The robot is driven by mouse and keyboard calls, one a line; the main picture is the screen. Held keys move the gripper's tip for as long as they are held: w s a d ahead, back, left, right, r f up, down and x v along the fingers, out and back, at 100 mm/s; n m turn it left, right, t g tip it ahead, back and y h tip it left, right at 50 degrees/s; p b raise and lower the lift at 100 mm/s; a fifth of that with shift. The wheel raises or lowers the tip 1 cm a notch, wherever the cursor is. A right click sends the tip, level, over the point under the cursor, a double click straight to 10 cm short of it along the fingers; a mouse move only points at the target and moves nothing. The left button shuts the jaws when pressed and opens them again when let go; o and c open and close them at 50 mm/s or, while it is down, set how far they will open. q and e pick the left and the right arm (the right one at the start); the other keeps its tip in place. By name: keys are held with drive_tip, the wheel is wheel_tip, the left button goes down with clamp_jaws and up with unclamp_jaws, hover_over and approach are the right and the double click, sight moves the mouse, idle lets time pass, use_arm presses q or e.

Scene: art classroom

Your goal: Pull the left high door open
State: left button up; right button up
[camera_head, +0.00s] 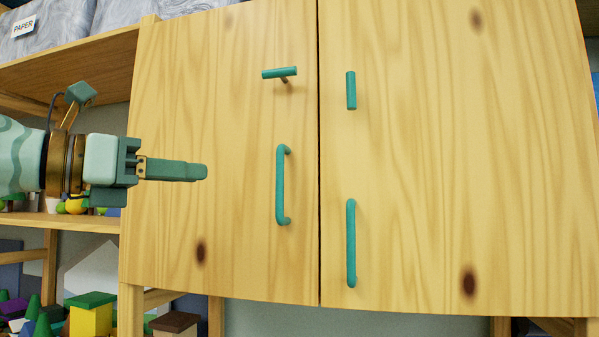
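The left high door (220,120) is a pale wooden cabinet panel and looks shut. It carries a long upright teal bar handle (280,185) near its right edge and a short teal knob (279,73), lying level, above that. My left gripper (205,172) comes in from the left in front of this door. Its fingers point right, toward the bar handle, and stop apart from it. The fingers line up in this view, so the gap between them cannot be seen. My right gripper is not in view.
The right door (420,150) is also shut, with an upright teal knob (351,90) and a bar handle (351,243) near its left edge. Open wooden shelves stand at the left, with a bin labelled PAPER (50,28) on top and colored blocks (90,314) low down.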

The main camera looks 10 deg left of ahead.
sight(277, 175)
use_arm(q)
drive_tip(key=p+x, duration=0.2)
drive_tip(key=x, duration=0.3)
drive_tip(key=p+x, duration=0.2)
drive_tip(key=x, duration=0.3)
drive_tip(key=r+p+x, duration=0.1)
drive_tip(key=p+x, duration=0.1)
drive_tip(key=x, duration=0.2)
drive_tip(key=shift+w, duration=0.5)
drive_tip(key=shift+w+d+f, duration=0.1)
drive_tip(key=shift+w+d, duration=0.2)
drive_tip(key=shift+w, duration=0.15)
clamp_jaws()
